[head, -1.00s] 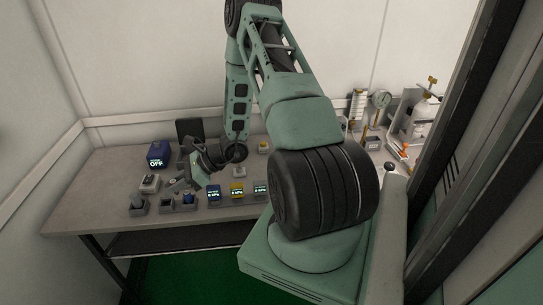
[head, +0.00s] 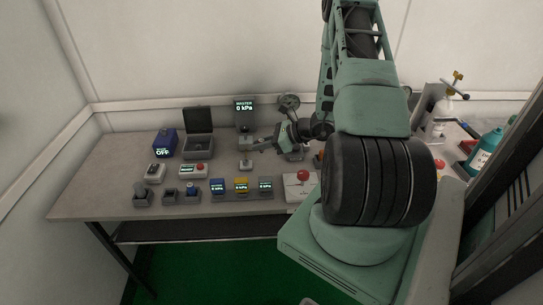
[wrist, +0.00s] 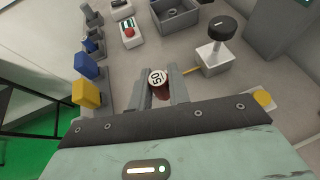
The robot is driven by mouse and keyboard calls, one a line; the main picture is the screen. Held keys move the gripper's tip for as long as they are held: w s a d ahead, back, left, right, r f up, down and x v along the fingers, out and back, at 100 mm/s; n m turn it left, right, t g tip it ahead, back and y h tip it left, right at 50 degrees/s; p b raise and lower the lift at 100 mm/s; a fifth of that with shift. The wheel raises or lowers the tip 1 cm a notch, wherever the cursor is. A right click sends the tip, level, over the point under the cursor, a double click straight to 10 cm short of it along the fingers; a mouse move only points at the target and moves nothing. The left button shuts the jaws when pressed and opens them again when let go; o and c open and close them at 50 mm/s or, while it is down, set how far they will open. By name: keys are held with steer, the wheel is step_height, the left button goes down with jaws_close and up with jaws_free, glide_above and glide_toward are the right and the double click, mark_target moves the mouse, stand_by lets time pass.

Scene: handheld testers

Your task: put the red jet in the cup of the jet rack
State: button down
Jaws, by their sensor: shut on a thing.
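My gripper (wrist: 162,86) is shut on the red jet (wrist: 162,90), a small dark red cylinder with a white numbered top. The jet stands between the two grey fingers in the wrist view. In the head view my gripper (head: 256,146) is over the back middle of the bench, and the jet is too small to make out. Small grey holders stand in a row at the front left, including an end cup (head: 142,194) and one with a blue piece (head: 191,188). I cannot tell for sure which is the jet rack's cup.
A black-knobbed lever on a white block (wrist: 215,55) stands close by my gripper. Blue (head: 217,187) and yellow (head: 241,186) testers line the front edge. An open grey case (head: 198,144) and a blue box (head: 165,143) are behind.

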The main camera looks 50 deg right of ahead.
mark_target(262, 166)
steer(key=shift+f, duration=2.8)
steer(key=shift+f, duration=0.1)
steer(key=shift+f, duration=0.15)
steer(key=c, duration=1.3)
jaws_free()
